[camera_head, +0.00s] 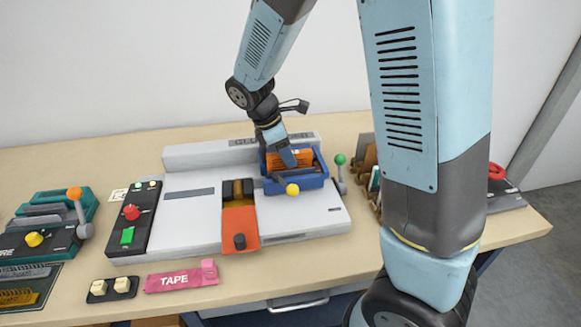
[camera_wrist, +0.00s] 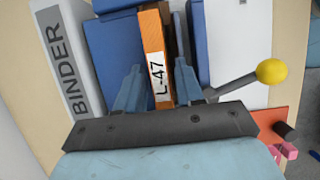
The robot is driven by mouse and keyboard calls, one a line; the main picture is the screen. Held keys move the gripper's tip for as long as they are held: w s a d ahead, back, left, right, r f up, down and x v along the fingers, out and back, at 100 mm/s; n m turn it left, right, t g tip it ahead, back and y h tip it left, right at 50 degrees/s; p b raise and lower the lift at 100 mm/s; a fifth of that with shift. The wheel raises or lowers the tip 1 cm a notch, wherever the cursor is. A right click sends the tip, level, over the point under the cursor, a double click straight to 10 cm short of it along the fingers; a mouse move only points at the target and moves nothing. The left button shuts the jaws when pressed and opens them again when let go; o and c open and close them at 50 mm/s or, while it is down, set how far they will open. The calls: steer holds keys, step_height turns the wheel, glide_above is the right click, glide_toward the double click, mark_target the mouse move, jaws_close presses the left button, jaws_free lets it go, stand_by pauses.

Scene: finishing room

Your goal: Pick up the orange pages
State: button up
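The orange pages (camera_head: 303,156) stand in a blue holder (camera_head: 299,183) on the right part of the grey glue binder machine (camera_head: 190,213). In the wrist view the pages (camera_wrist: 152,38) show as a narrow orange block with a white "L-47" label. My gripper (camera_wrist: 157,68) is open, with one blue finger on each side of the pages and a small gap visible beside them. In the head view my gripper (camera_head: 289,162) reaches down over the holder and hides part of the pages. The fingertips' depth beside the pages is hard to judge.
A yellow-knobbed lever (camera_wrist: 268,72) sticks out near the holder. A green-knobbed lever (camera_head: 340,160) stands at the machine's right end. An orange clamp part (camera_head: 240,224) is left of the holder. A pink tape packet (camera_head: 180,280) lies in front. My arm hides part of the right side.

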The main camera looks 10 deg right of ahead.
steer(key=shift+f, duration=0.1)
steer(key=c, duration=0.6)
jaws_close()
steer(key=shift+s, duration=0.15)
